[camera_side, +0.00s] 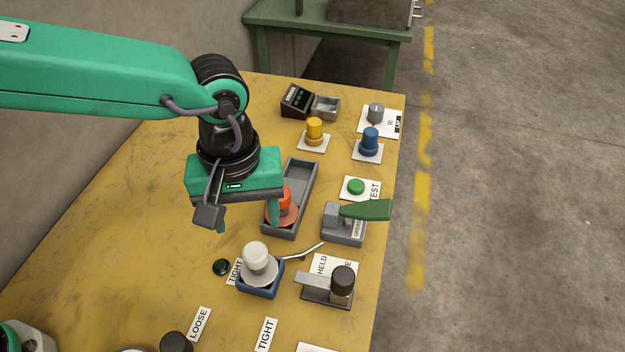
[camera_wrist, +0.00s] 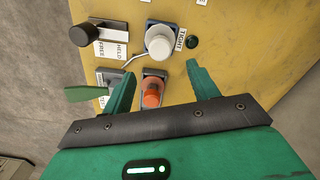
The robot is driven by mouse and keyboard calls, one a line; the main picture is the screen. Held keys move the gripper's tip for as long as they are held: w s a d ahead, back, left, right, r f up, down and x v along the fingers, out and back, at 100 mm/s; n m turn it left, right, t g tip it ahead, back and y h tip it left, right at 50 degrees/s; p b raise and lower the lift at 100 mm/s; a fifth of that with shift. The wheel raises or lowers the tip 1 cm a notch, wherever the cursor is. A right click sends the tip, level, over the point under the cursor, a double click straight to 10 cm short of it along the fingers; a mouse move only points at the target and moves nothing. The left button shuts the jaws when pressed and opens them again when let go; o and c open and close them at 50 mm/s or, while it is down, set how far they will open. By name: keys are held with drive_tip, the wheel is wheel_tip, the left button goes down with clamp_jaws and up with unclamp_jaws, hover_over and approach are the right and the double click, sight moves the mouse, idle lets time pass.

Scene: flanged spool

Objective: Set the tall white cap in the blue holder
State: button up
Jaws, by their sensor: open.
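The tall white cap (camera_side: 256,254) stands in the blue holder (camera_side: 262,290), knob up, with its pale flange over the holder's top. I cannot tell how deep it sits. In the wrist view the white cap (camera_wrist: 159,42) shows from above, beyond the fingertips, with a little blue holder (camera_wrist: 149,23) at its edge. My gripper (camera_side: 248,222) is open and empty, fingers pointing down, above the table and apart from the cap. In the wrist view my gripper (camera_wrist: 161,70) has its fingers wide apart, and an orange spool (camera_wrist: 152,94) shows between them.
The grey tray (camera_side: 306,177) holds the orange spool (camera_side: 284,200). A green-handled clamp (camera_side: 362,210) and a dark-knobbed lever fixture (camera_side: 342,282) stand to the right. Yellow (camera_side: 314,130) and blue (camera_side: 370,140) spools stand farther back. The table's left side is mostly clear.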

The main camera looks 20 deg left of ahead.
idle(0.3)
drive_tip(key=w+a+r+m+t+h, duration=0.1)
drive_tip(key=a+r, duration=0.3)
drive_tip(key=a, duration=0.6)
drive_tip(key=a+r+m+t, duration=0.1)
drive_tip(key=a+r, duration=0.3)
drive_tip(key=a, duration=0.5)
drive_tip(key=s+a+m+t, duration=0.1)
drive_tip(key=s+a, duration=0.3)
drive_tip(key=a, duration=0.3)
drive_tip(key=s+a+m+t+y, duration=0.1)
drive_tip(key=s+a, duration=0.3)
drive_tip(key=a, duration=0.4)
drive_tip(key=shift+s+t, duration=0.3)
drive_tip(key=shift+t, duration=0.5)
